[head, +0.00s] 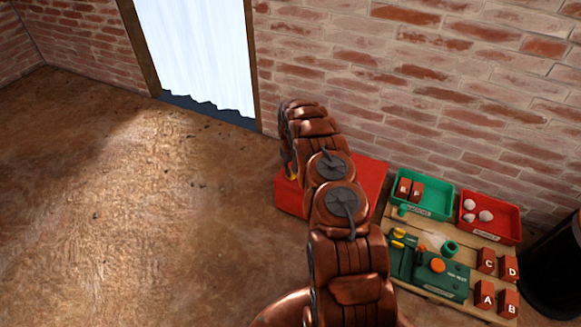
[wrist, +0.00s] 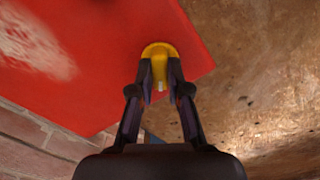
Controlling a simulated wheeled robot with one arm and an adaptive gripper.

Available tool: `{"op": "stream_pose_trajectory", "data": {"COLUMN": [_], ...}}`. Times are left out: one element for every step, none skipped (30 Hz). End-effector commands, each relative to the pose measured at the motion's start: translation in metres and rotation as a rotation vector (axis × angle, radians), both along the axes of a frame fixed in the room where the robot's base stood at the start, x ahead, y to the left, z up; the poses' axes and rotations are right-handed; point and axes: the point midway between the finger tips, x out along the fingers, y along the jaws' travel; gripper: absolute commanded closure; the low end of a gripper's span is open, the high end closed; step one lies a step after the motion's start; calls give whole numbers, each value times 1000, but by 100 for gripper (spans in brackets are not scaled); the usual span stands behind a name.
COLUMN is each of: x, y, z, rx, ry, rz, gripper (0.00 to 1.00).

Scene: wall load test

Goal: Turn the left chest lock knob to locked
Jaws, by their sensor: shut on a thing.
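The red chest (head: 370,180) stands against the brick wall, partly hidden behind my arm in the head view. In the wrist view its red face (wrist: 90,60) fills the upper left. A yellow knob (wrist: 158,50) sits near the chest's edge in the wrist view. My gripper (wrist: 160,82) is shut on the yellow knob, with one finger on each side of it. A small pale piece shows between the fingers. In the head view the knob and the fingertips are mostly hidden by my arm. I cannot tell which way the knob is turned.
To the right of the chest is a wooden board (head: 432,232) with a green device (head: 430,272), a green tray (head: 425,190), a red tray (head: 490,215) and several lettered blocks (head: 486,260). A black bin (head: 555,270) stands at far right. The floor (head: 140,200) at left is clear.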

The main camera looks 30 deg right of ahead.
Motion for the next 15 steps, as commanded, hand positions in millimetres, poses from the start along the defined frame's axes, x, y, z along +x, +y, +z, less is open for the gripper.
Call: {"op": "stream_pose_trajectory", "data": {"x": [-1, -1, -1, -1, -1, -1, -1, -1, -1, -1, -1, -1, -1, -1, -1], "y": [-1, -1, -1, -1, -2, -2, -2, -2, -1, -1, -1, -1, -1, -1, -1], "z": [3, 3, 3, 3, 3, 3, 3, 3, 3, 3, 3, 2, 2, 2, 2], "rx": [0, 0, 0, 0, 0, 0, 0, 0, 0, 0, 0, 0, 0, 0, 0], "ry": [1, 1, 1, 1, 1, 1, 1, 1, 1, 1, 1, 1, 1, 1, 1], "rz": [43, 71, 109, 137, 165, 202, 229, 256, 292, 317, 343, 375, 398, 419, 447], "gripper": [100, 100, 100, 100, 100, 100, 100, 100, 100, 100, 100, 100, 100, 100, 100]}}
